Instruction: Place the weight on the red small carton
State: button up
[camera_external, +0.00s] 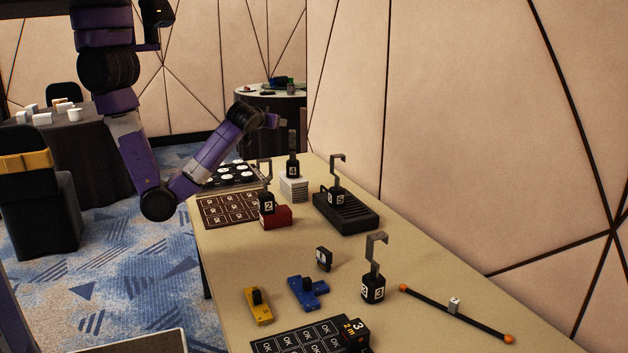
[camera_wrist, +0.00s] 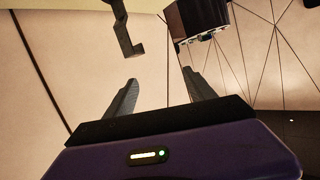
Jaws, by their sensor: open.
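A small red carton (camera_external: 283,216) lies on the long beige table. A black hooked weight marked 2 (camera_external: 267,203) overlaps its left end and appears to stand on it; exact contact is hard to tell. Similar hooked weights stand farther along: one marked 4 (camera_external: 293,166) on a white block, one (camera_external: 336,196) on a black ribbed tray, and one marked 3 (camera_external: 373,289) on the table. My gripper (camera_external: 276,121) is raised above the table's far end. In the wrist view my gripper (camera_wrist: 160,76) is open and empty, with a dark hook (camera_wrist: 127,35) beyond the fingers.
The black ribbed tray (camera_external: 350,216) and white block (camera_external: 293,188) stand close to the red carton. A brown card (camera_external: 212,211) lies at the left edge. Yellow and blue pieces (camera_external: 308,290) and a bar with orange ends (camera_external: 455,314) lie nearer the camera.

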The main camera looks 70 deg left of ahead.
jog(key=s+d+f+m+t+h, duration=0.3)
jog(key=s+d+f+m+h, duration=0.15)
jog(key=s+f+m, duration=0.2)
jog(key=s+d+f+m+t+h, duration=0.2)
jog(key=s+d+f+m+h, duration=0.1)
jog(key=s+f+m+h, duration=0.35)
jog(key=s+d+r+n, duration=0.1)
jog(key=s+d, duration=0.3)
jog(key=s, duration=0.6)
jog(key=s+d+n, duration=0.2)
jog(key=s+d, duration=0.3)
jog(key=s, duration=0.5)
jog(key=shift+r+n+t+h, duration=0.3)
jog(key=shift+r+n+h, duration=0.1)
